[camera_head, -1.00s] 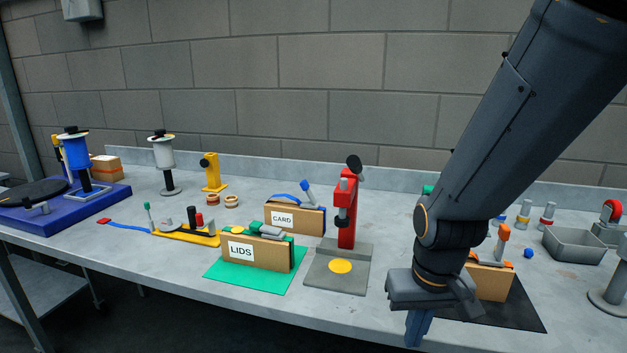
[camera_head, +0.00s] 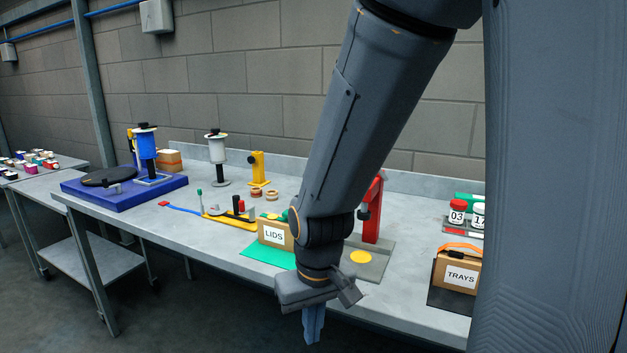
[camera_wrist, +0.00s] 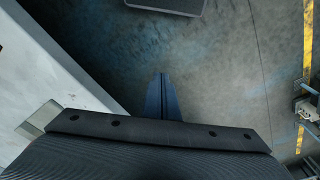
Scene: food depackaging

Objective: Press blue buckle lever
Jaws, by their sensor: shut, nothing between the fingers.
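No blue buckle lever shows clearly now. The CARD box with the blue strap is hidden behind my arm in the head view. My gripper (camera_head: 313,325) points down past the table's front edge, to the right of and below the LIDS box (camera_head: 273,234). Its fingers are shut together and empty. In the wrist view the fingers (camera_wrist: 163,97) hang over bare floor, with the table edge to their left.
The grey table (camera_head: 215,232) carries a green mat (camera_head: 267,254), a red press (camera_head: 373,210), a yellow fixture (camera_head: 257,168) and a blue platform (camera_head: 118,197). The TRAYS box (camera_head: 459,275) with an orange strap stands at right. Floor (camera_wrist: 225,70) beneath the gripper is clear.

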